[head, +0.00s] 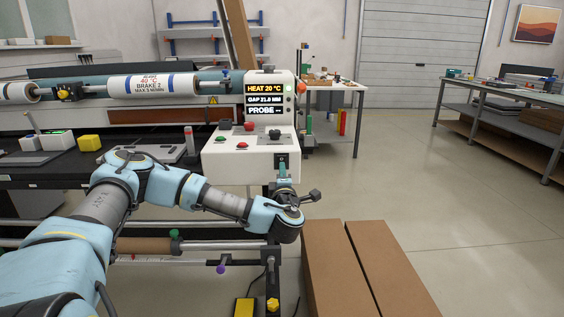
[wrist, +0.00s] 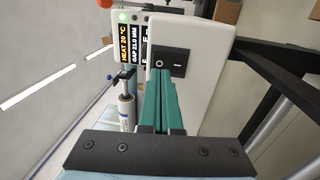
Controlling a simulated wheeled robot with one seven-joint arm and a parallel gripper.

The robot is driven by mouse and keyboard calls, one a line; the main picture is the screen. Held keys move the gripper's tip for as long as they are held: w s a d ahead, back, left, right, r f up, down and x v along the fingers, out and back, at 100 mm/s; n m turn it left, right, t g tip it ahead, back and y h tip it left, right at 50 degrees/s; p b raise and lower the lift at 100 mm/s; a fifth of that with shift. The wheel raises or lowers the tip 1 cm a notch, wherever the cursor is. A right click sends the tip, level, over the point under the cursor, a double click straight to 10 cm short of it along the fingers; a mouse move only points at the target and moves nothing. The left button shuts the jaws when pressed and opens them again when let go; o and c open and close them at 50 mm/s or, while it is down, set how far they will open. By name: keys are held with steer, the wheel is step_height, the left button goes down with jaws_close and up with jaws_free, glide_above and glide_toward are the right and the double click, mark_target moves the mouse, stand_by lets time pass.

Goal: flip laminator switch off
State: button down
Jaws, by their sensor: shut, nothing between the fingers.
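The laminator's white control box (head: 250,160) stands at the middle of the head view. Its display (head: 263,98) reads HEAT 20 °C, GAP 21.0 MM and PROBE. In the wrist view the black rocker switch (wrist: 177,63), marked O and a bar, sits on the white box face (wrist: 205,40). I cannot tell which side is pressed in. My gripper (wrist: 160,76) has its teal fingers shut and empty, with the tips at the O end; whether they touch it is unclear. In the head view my gripper (head: 282,160) is at the box's lower right front, largely hiding the switch.
Red and green buttons (head: 242,146) sit on the box's sloped panel. The laminator's rollers (head: 150,86) extend left. Brown boxes (head: 340,262) stand on the floor at lower right. Floor further right is clear up to a workbench (head: 490,112).

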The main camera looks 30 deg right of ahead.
mark_target(281, 159)
steer(key=shift+p+x, duration=0.3)
steer(key=shift+x, duration=1.3)
steer(key=shift+w+r, duration=0.1)
steer(key=shift+w, duration=0.1)
